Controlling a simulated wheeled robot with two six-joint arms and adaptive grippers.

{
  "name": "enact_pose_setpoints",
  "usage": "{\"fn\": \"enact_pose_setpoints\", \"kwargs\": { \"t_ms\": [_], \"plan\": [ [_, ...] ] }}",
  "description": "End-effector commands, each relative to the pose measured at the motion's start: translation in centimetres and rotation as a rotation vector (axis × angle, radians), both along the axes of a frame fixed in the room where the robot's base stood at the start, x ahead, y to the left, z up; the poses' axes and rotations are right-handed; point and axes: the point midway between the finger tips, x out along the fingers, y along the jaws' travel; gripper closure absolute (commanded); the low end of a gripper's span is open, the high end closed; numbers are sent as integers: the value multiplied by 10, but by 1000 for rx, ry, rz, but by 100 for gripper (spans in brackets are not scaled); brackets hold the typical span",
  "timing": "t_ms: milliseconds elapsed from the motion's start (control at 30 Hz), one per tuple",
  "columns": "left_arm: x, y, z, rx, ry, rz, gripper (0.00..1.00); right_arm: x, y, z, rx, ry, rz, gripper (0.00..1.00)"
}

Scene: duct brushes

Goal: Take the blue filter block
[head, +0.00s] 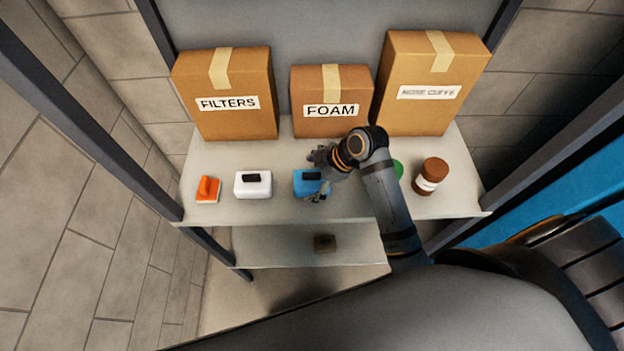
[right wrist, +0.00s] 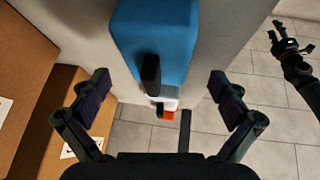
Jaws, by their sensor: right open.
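The blue filter block (head: 301,188) lies on the upper shelf, right of a white block, with a black handle on top. My right gripper (head: 315,177) is open at its right end, with one finger on the far side and one on the near side. In the right wrist view, the blue block (right wrist: 157,40) and its black handle lie ahead, between the spread fingers (right wrist: 159,85); I cannot tell whether they touch it. My left gripper (right wrist: 291,40) hangs away from the shelf, its fingers apart and empty.
A white block (head: 253,188) and an orange block (head: 208,190) stand left on the shelf (head: 230,212). A brown-and-white jar (head: 430,175) and a partly hidden green thing (head: 398,168) are right. Boxes labelled FILTERS (head: 225,95) and FOAM (head: 331,100) stand behind.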

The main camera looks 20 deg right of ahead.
Motion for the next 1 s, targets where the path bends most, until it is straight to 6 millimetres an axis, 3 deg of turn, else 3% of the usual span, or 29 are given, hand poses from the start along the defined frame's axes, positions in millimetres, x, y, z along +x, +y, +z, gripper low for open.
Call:
{"fn": "enact_pose_setpoints", "kwargs": {
  "t_ms": [67,200,433,867,1000],
  "plan": [
    [-6,0,13,0,9,1,60,5,7,-7,4,6,-1,2],
    [-23,0,12,0,34,2,60,10,14,-24,1,1,0,2],
    [-30,0,10,0,46,1,60,11,15,-28,0,-1,-1,2],
    [-19,0,11,1,29,1,60,11,14,-28,0,-1,-1,59],
    [-19,0,11,1,29,1,60,11,14,-28,0,-1,-1,62]
  ]
}}
